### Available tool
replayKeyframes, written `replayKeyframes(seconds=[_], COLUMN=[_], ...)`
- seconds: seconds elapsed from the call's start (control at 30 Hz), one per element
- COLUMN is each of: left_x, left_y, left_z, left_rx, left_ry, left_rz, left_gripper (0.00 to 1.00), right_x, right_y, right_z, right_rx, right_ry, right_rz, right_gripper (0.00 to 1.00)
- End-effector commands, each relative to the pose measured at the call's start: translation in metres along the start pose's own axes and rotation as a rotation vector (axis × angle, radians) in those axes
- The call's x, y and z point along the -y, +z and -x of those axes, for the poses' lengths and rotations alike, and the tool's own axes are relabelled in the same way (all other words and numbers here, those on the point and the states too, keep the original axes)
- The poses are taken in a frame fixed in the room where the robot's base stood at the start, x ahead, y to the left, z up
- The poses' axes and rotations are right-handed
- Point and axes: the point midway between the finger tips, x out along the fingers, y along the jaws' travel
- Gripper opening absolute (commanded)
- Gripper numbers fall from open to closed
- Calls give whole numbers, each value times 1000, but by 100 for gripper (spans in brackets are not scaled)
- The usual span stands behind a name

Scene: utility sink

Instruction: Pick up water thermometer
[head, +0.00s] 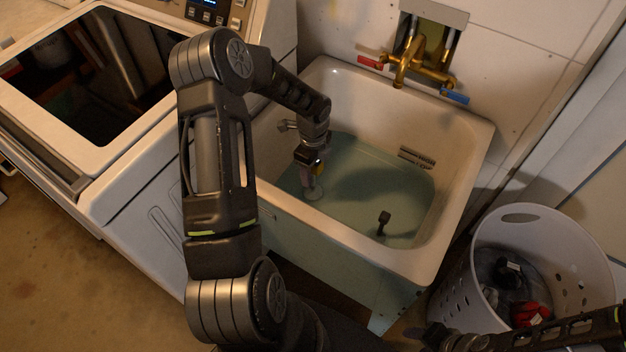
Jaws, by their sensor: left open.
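My left gripper (312,181) reaches down into the utility sink (468,185), at the left part of the bluish water. Its jaws are open, but the fingers are small and dim. A yellow patch shows beside the gripper; I cannot tell what it belongs to. A pale round shape (315,193) lies right below the fingertips, at the water. A small dark upright thing (383,219) with a block-like top stands in the water to the right, apart from the gripper. I cannot tell for sure which of these is the water thermometer. My right arm shows at the bottom right, its gripper unclear.
Brass taps (410,65) with red and blue handles are on the wall behind the sink. A white perforated basket (455,290) with clothes stands at right. The sink's rim surrounds my left forearm's reach.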

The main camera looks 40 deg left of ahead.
Motion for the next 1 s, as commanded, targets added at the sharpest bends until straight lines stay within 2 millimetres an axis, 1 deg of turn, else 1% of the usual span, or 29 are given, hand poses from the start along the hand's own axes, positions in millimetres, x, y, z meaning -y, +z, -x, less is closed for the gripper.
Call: replayKeyframes(seconds=[0.6, 1.0], left_x=[0, 0], left_y=[0, 0], left_z=[-1, -1], left_rx=[0, 0], left_ry=[-1, -1], left_rz=[1, 1], left_gripper=[54, 21], right_x=[0, 0], right_y=[0, 0], right_z=[0, 0], right_rx=[0, 0], right_ry=[0, 0], right_rz=[0, 0], right_gripper=[48, 48])
